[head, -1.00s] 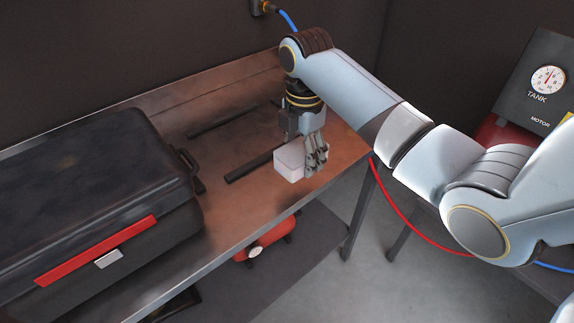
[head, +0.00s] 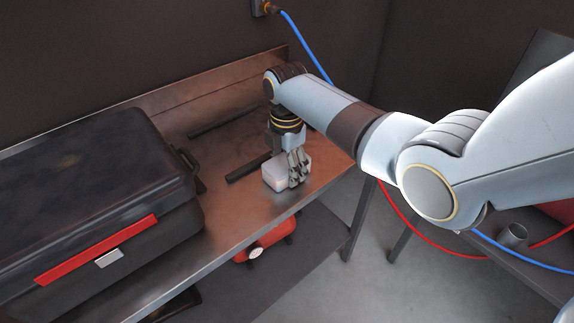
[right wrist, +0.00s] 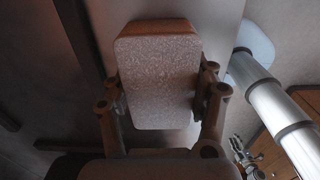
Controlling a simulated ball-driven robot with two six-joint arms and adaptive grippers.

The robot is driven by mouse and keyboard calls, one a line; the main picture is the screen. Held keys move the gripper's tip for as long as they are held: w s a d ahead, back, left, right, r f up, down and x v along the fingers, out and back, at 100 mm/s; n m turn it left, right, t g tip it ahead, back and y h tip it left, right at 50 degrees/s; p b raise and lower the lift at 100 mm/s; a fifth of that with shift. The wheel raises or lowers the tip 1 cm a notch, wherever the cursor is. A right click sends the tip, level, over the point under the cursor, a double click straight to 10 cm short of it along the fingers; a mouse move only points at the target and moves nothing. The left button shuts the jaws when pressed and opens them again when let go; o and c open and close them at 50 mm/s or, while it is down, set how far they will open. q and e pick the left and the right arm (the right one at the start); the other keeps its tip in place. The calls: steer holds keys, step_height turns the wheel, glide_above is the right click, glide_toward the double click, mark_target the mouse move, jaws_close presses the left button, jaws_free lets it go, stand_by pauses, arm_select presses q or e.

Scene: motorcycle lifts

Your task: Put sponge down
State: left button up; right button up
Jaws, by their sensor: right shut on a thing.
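The sponge (head: 275,176) is a pale pinkish-white block in the head view, low at the metal workbench (head: 232,222) near its right end. My right gripper (head: 295,178) points down and is shut on it. In the right wrist view the sponge (right wrist: 160,75) sits between the two fingers of the right gripper (right wrist: 160,95). Its underside is hidden in the head view, so I cannot tell for sure whether it touches the bench top.
A black toolbox (head: 90,190) with a red strip stands on the bench to the left. Dark bars (head: 247,168) lie behind the sponge. A red tank (head: 266,240) sits on the lower shelf. Bare bench top lies between toolbox and sponge.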

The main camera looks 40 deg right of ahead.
steer(key=o, duration=1)
steer(key=shift+f, duration=0.1)
steer(key=shift+o, duration=0.2)
steer(key=shift+r, duration=0.45)
step_height(320, 180, up, 11)
steer(key=shift+r, duration=0.2)
